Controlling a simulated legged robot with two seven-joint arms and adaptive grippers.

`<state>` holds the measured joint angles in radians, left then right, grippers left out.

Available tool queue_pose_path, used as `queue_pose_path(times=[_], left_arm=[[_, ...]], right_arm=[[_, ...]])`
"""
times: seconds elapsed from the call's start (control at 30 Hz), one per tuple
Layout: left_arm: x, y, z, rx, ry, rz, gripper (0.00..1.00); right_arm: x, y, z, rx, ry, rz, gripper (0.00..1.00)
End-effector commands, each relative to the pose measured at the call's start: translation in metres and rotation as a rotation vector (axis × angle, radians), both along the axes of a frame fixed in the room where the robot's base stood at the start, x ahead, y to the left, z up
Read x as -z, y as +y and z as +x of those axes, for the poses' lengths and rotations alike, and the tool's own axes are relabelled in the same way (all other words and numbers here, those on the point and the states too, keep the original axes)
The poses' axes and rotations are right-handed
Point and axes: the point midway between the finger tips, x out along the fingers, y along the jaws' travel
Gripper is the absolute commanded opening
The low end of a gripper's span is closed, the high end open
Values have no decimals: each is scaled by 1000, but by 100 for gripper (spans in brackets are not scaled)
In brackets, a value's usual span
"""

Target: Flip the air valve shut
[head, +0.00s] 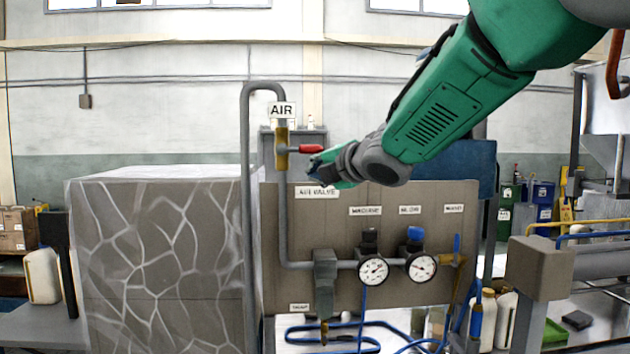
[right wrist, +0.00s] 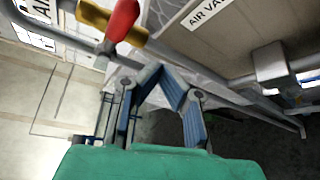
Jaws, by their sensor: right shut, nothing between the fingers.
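The air valve (head: 281,158) is a brass body on the grey vertical pipe under the AIR sign. Its red handle (head: 311,148) sticks out to the right, about level and across the pipe. My right gripper (head: 314,168) is just below the handle's outer end, shut and empty. In the right wrist view the red handle (right wrist: 122,20) and brass body (right wrist: 112,24) lie at upper left, beyond the blue-grey fingers of my right gripper (right wrist: 161,76). A gap shows between fingers and handle there. My left gripper is not in view.
The grey panel (head: 300,225) carries an AIR VALVE label, two gauges (head: 373,270) (head: 421,267) and a small blue-handled valve (head: 457,246). A tall grey pipe (head: 246,200) runs left of the valve. A stone-patterned block (head: 160,260) stands at left.

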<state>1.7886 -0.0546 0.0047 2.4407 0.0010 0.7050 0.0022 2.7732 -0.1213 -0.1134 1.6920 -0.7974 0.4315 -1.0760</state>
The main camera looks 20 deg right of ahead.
Motion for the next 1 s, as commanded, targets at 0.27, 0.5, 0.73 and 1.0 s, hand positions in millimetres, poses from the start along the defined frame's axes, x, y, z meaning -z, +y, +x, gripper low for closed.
queue_pose_path(times=[0.27,0.5,0.73,1.0], left_arm=[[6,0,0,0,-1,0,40],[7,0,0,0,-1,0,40],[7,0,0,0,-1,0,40],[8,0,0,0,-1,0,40]], right_arm=[[-24,13,-43,-2,6,-1,0],[-31,17,-56,0,10,-1,0],[-31,17,-56,0,10,-1,0],[-25,17,-56,1,18,7,0]])
